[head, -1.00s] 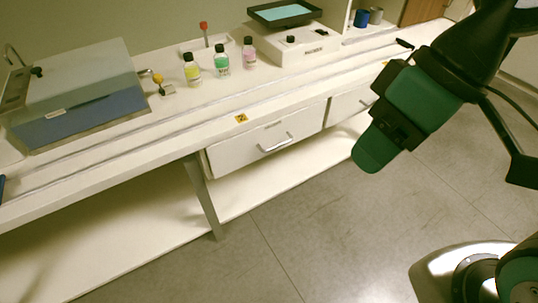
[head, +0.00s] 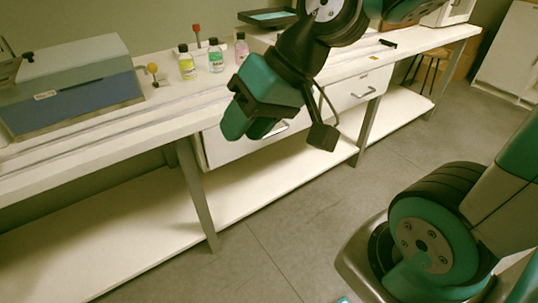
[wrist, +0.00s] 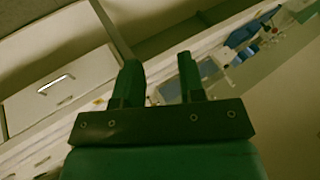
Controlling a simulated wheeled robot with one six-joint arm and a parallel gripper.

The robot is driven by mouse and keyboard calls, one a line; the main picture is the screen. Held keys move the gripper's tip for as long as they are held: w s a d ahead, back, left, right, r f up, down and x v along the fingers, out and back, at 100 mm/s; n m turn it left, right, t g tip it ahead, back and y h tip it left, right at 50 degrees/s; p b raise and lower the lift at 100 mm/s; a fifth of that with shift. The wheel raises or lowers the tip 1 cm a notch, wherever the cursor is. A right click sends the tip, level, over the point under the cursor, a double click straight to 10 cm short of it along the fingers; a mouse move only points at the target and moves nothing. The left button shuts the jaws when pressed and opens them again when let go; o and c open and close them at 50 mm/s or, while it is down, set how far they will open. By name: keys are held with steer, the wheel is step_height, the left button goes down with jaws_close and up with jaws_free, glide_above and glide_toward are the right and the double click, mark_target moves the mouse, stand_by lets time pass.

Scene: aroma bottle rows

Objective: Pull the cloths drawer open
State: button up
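Two white drawers sit under the bench, and both look shut. I cannot read which one is the cloths drawer. The left drawer (head: 222,152) is partly hidden behind my gripper, with a bit of its handle (head: 281,130) showing. The right drawer (head: 345,97) shows its whole handle (head: 364,93). My green gripper (head: 250,129) hangs in front of the left drawer in the head view, apart from any handle as far as I can see. In the wrist view my gripper (wrist: 158,62) has its fingers spread and empty. A drawer handle (wrist: 57,83) lies left of them there.
On the bench stand a grey-blue box (head: 75,85), a yellow bottle (head: 186,66), a green bottle (head: 216,58) and a pink bottle (head: 241,50). Bench legs (head: 197,195) and a low shelf (head: 275,185) are below.

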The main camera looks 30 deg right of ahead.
steer(key=w+d+f+m+t+b, duration=0.2)
steer(key=w+d+f+m+b, duration=0.1)
steer(key=f+b, duration=0.25)
steer(key=w+d+f+m+t+b, duration=0.25)
steer(key=w+f+b, duration=0.2)
steer(key=f, duration=0.25)
steer(key=m+t+h+b, duration=0.6)
steer(key=m+t+b, duration=0.2)
steer(key=m+b, duration=0.5)
glide_toward(275, 133)
steer(key=shift+m, duration=0.25)
steer(key=w+p, duration=0.2)
steer(key=w, duration=0.1)
steer(key=w+f+p, duration=0.1)
steer(key=w+p, duration=0.4)
steer(key=w, duration=0.1)
steer(key=shift+w+f, duration=0.55)
steer(key=shift+w, duration=0.15)
steer(key=shift+c, duration=0.5)
jaws_close()
